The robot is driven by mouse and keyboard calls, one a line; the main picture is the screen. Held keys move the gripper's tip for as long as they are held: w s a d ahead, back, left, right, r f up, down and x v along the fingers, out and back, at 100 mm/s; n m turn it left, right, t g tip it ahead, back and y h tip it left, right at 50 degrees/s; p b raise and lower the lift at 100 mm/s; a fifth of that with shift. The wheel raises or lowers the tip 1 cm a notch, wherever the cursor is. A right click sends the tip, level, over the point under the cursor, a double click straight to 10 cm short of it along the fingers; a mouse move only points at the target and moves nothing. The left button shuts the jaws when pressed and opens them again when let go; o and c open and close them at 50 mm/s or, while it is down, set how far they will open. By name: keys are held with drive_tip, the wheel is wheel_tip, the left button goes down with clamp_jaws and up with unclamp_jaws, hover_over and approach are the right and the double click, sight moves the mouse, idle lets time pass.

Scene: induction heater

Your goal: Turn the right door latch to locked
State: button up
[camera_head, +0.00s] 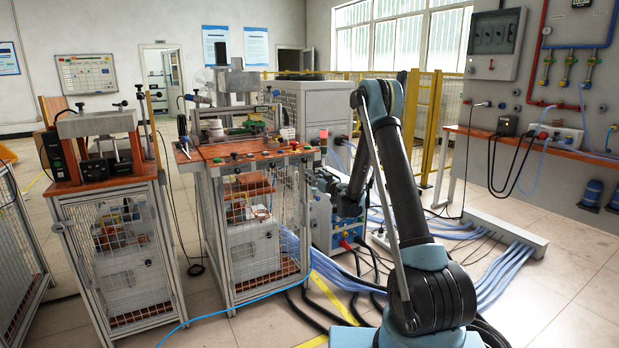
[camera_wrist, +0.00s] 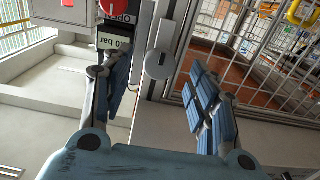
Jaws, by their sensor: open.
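A round grey knob with a slim dark stem, which looks like the door latch (camera_wrist: 158,65), shows in the wrist view between my fingertips. It sits on the pale frame beside a wire-mesh cage door (camera_wrist: 255,75). My gripper (camera_wrist: 160,72) is open, one blue-padded finger on each side of the knob, with a visible gap on both sides. I cannot tell how far the fingertips are from it in depth, nor whether the latch is locked.
In the wrist view a device with a red knob (camera_wrist: 110,7) and a printed label stands close to my left finger. In the head view a blue machine (camera_head: 322,225) with cables is beside the middle cabinet. A left cabinet (camera_head: 118,250) stands apart; hoses cross the floor.

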drive_tip(key=shift+x, duration=2.7)
drive_tip(key=c, duration=1.1)
